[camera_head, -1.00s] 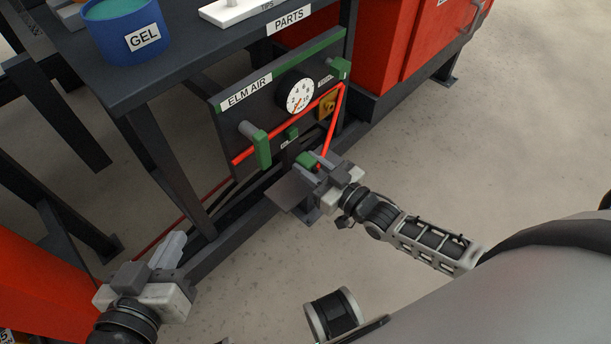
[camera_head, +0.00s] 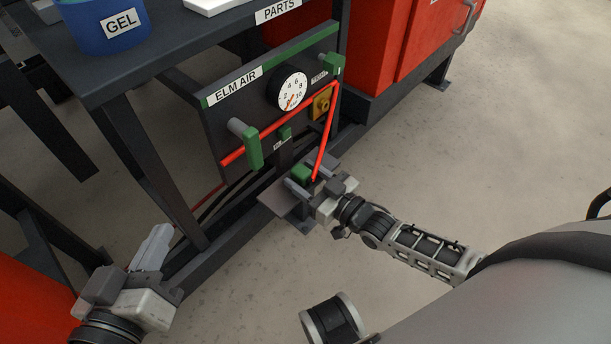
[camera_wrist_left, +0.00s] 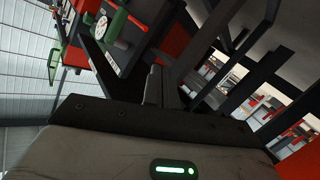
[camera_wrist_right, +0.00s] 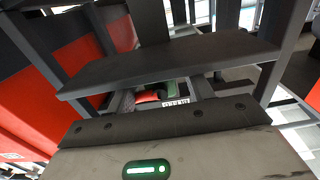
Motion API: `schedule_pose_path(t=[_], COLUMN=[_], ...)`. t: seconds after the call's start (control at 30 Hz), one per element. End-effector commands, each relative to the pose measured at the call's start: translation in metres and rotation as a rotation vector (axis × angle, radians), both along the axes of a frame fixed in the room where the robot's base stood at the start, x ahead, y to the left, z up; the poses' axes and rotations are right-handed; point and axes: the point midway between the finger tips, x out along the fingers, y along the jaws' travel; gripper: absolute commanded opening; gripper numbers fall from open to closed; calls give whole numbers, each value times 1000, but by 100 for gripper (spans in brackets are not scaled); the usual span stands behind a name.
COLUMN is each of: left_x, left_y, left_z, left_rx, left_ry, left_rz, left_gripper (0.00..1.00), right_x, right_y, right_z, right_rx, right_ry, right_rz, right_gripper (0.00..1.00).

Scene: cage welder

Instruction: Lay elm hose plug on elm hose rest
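The elm hose plug, a small green block (camera_head: 300,173) with a red hose rising from it, sits at a small grey stand with a flat plate (camera_head: 270,202), apparently the hose rest, below the ELM AIR panel. My right gripper (camera_head: 308,176) is at this stand, its fingers spread on either side of the plug. The right wrist view shows the plug's green and red body (camera_wrist_right: 148,97) between the separated fingers. Exact contact under the plug is hidden. My left gripper (camera_head: 153,246) is low at the left, empty, its fingers together in the left wrist view (camera_wrist_left: 152,86).
A red cabinet (camera_head: 385,45) stands behind. Floor at right is clear.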

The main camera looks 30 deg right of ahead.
Motion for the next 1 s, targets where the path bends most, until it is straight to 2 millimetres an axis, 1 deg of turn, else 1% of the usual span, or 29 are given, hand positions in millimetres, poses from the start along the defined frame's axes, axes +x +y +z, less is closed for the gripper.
schedule_pose_path(t=[0.17, 0.23, 0.37, 0.5, 0.7, 0.83, 1.0], left_x=[0, 1, 1, 1, -2, -4, -6], left_y=[0, 1, 3, 5, 8, 10, 10], left_z=[4, 4, 7, 2, -5, -10, -12], left_rx=[6, 17, 45, 91, 145, 169, 175], left_ry=[-2, -6, -7, 6, 19, 30, 34], left_rz=[2, 4, 6, 9, 6, 5, 5], left_gripper=[0, 0, 0, 0, 0, 0, 0], right_x=[0, -6, -27, -56, -92, -105, -111], right_y=[0, -2, -11, -23, -37, -44, -46], right_z=[5, 4, 5, 5, 4, 4, 4], right_rx=[0, 0, -2, -2, -1, -1, 0], right_ry=[-1, 3, 5, 6, 3, 1, -1], right_rz=[0, 0, 0, 1, 1, 0, 0], right_gripper=[52, 52, 52, 52, 52, 52, 52])
